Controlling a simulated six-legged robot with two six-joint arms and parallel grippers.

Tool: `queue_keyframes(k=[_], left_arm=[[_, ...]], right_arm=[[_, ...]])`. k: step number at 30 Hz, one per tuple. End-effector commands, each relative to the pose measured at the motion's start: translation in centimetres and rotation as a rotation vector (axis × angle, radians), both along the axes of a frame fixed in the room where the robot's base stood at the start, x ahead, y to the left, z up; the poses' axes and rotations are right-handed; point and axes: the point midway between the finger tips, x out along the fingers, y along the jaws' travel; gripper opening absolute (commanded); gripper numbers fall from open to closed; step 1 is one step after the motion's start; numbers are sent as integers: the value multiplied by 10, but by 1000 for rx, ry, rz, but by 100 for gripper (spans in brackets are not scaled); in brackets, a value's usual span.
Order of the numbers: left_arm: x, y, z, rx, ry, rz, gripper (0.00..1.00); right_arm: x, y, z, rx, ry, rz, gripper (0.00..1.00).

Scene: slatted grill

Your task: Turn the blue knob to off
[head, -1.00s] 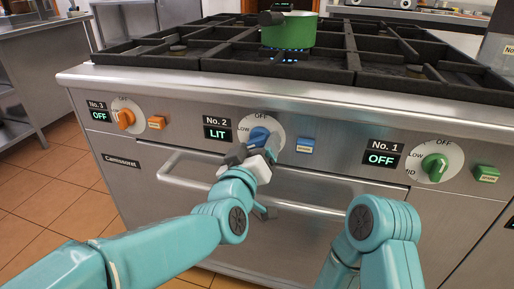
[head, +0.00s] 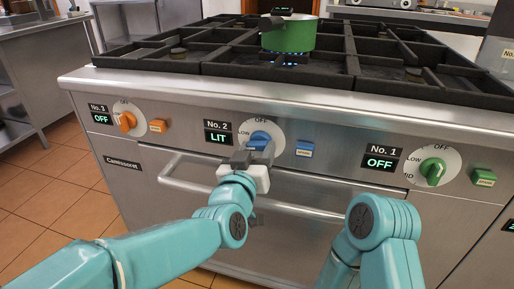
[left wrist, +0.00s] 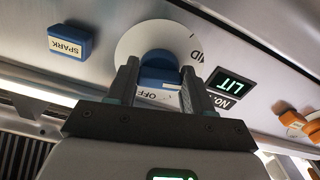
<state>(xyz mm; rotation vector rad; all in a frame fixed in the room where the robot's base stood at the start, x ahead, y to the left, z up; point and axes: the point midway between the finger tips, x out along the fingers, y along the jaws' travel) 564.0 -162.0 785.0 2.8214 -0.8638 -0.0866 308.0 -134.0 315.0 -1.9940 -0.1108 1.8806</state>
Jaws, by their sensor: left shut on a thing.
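The blue knob (head: 262,138) sits on a white dial on the grill's front panel, below the green pot. The No. 2 display (head: 217,137) beside it reads LIT, and it also shows upside down in the left wrist view (left wrist: 232,85). My left gripper (head: 256,152) is at the blue knob, with its two fingers on either side of the knob's grip (left wrist: 158,66). It is shut on the knob. The fingers hide part of the dial. An OFF mark shows between them in the left wrist view. My right gripper is out of view.
The green pot (head: 290,37) stands over blue flames on the black grates. An orange knob (head: 127,121) and a green knob (head: 433,170), both with OFF displays, flank the blue one. A blue spark button (head: 304,149) is just right of it. The oven handle (head: 230,185) runs below.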

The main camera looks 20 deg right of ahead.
Motion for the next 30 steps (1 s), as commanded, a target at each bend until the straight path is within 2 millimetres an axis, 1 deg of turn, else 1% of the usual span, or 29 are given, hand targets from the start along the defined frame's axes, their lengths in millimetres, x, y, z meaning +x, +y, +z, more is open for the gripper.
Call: queue_keyframes(k=[1, 6, 30], left_arm=[[0, 0, 2, 38, -24, 0, 21], [1, 1, 1, 171, -114, 1, 21], [2, 4, 3, 802, -541, -2, 21]], right_arm=[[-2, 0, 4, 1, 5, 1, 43], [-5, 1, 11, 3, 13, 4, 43], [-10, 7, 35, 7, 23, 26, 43]])
